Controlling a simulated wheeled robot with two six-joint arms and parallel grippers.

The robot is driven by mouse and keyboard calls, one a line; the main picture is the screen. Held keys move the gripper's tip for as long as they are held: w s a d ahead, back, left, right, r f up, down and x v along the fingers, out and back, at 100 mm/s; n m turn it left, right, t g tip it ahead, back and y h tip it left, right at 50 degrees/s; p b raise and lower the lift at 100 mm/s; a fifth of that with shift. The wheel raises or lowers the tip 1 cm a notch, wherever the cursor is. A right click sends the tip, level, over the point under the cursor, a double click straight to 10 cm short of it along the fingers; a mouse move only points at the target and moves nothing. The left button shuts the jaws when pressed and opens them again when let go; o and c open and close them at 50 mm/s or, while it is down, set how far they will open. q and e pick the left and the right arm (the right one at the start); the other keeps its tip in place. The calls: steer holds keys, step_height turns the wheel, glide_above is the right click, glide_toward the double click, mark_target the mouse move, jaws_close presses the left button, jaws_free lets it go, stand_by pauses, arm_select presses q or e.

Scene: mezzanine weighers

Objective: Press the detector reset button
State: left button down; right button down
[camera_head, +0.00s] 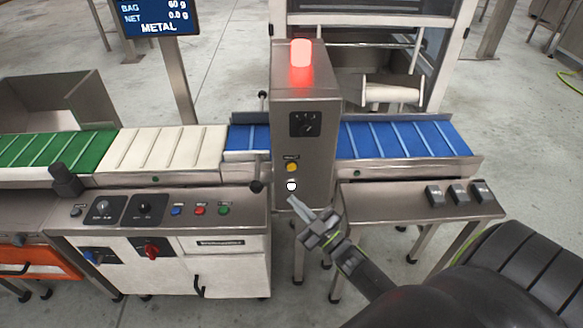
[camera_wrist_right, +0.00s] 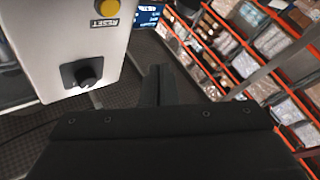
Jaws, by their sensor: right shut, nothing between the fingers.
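The metal detector housing (camera_head: 306,150) is a grey steel column over the conveyor, with a lit red lamp (camera_head: 301,58) on top. A yellow button (camera_head: 292,167) with a small label above it is on its front. In the right wrist view the housing appears upside down, with the yellow button (camera_wrist_right: 107,7) at the top edge and the word RESET beside it. My right gripper (camera_head: 293,202) is shut and empty, its tip just below the button and a white round spot (camera_head: 291,186); contact cannot be told. My left gripper is not in view.
A black knob (camera_head: 305,124) sits higher on the housing. Blue belts (camera_head: 400,139) run on both sides. A control panel (camera_head: 160,212) with several buttons stands left, and a ledge (camera_head: 420,203) with black blocks right. A screen (camera_head: 156,17) reads METAL.

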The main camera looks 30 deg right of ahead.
mark_target(291, 167)
steer(key=shift+w+d+b, duration=0.6)
steer(key=shift+w+d, duration=0.2)
steer(key=shift+w, duration=0.45)
steer(key=shift+w+d+b, duration=0.6)
steer(key=shift+w+d, duration=0.15)
steer(key=shift+w, duration=0.55)
steer(key=shift+w+d+b, duration=0.6)
steer(key=shift+w+d, duration=0.2)
steer(key=shift+w, duration=0.45)
steer(key=shift+w, duration=0.1)
steer(key=shift+w+d, duration=0.2)
steer(key=shift+w, duration=0.05)
steer(key=shift+w+d+b, duration=0.2)
steer(key=shift+w+b, duration=0.15)
steer(key=shift+s, duration=0.15)
steer(key=shift+s+a+p, duration=0.45)
steer(key=shift+s, duration=0.15)
